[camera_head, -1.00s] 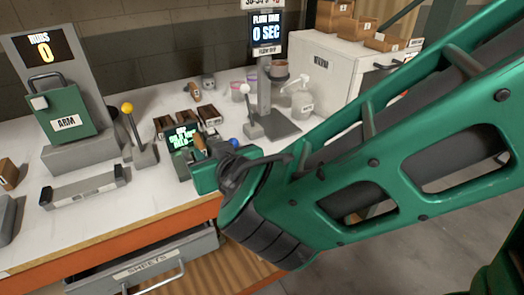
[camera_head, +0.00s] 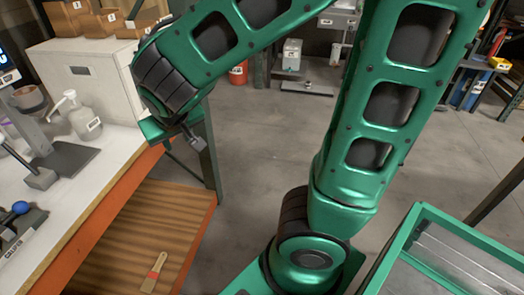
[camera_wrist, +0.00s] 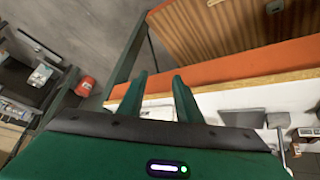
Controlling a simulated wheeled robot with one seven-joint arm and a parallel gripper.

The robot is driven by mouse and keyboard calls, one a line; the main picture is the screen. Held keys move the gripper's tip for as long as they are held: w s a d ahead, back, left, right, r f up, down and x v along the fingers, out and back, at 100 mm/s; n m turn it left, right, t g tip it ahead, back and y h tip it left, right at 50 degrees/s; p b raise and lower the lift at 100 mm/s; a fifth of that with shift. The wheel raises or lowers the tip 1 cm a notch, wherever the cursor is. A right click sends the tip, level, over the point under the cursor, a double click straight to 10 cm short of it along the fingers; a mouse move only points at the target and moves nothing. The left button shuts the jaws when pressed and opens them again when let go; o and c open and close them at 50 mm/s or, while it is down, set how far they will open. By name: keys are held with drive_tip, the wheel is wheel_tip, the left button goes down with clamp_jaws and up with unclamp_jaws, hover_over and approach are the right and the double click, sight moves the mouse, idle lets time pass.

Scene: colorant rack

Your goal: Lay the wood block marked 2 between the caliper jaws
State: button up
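The caliper (camera_head: 20,245) is cut off at the left edge of the head view, with a blue ball knob (camera_head: 20,207) above its label. Its jaws cannot be made out. The wood block marked 2 cannot be identified in either current view. My gripper (camera_wrist: 158,80) shows in the wrist view with its two green fingers apart and nothing between them. In the head view my wrist is near the bench's right end, to the right of the caliper, and the fingers are not clear there.
A white cabinet (camera_head: 85,72) with brown bins (camera_head: 100,22) stands at the back of the bench. A pump bottle (camera_head: 80,118) and a grey stand (camera_head: 65,160) are in front of it. A brush (camera_head: 155,272) lies on the lower wooden shelf (camera_head: 135,235). Open floor (camera_head: 265,150) lies to the right.

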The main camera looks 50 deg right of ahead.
drive_tip(key=s+d+m+g, duration=0.3)
drive_tip(key=s+d+g, duration=0.1)
drive_tip(key=s+d, duration=0.75)
drive_tip(key=s+d+m+g+y, duration=0.1)
drive_tip(key=s+d, duration=0.3)
drive_tip(key=s, duration=0.7)
drive_tip(key=shift+s+m+g+y, duration=0.4)
drive_tip(key=shift+g+y, duration=0.3)
drive_tip(key=shift+g, duration=0.2)
